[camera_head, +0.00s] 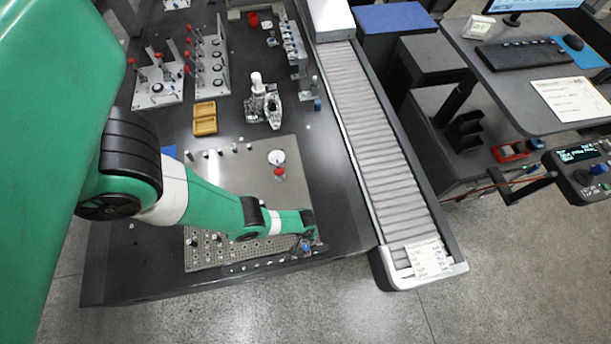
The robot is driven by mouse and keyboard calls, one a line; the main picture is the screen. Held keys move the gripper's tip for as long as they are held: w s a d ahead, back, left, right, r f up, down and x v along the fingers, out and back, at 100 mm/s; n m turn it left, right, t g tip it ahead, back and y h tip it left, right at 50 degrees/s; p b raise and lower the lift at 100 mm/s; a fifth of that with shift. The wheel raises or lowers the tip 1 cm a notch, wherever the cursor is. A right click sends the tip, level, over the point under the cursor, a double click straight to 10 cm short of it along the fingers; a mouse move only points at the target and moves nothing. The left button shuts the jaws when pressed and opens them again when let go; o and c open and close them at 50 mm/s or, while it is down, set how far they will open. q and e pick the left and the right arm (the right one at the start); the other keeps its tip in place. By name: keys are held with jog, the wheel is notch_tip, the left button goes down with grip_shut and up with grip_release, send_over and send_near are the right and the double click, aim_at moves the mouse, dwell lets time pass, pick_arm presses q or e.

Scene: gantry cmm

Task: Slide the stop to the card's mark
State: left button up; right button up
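A card with lines of print (428,258) lies at the near end of the conveyor; its text is too small to read. A perforated metal plate (235,175) lies on the dark table. A narrow strip (262,266) with small light marks runs along its near edge. I cannot clearly make out the stop. My green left arm reaches in from the left across the plate. My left gripper (305,244) is at the plate's near right corner, close to the strip's right end. Its fingers are too small and covered to read. My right gripper is out of view.
A white round piece (276,157) and a red-topped piece (279,172) stand on the plate. A yellow tray (205,118) and fixtures with red clamps (207,60) stand farther back. The roller conveyor (375,130) borders the table on the right.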

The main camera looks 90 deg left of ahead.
pick_arm(q)
notch_tip(320, 180, up, 10)
jog(key=p, duration=0.6)
jog(key=shift+f, duration=0.1)
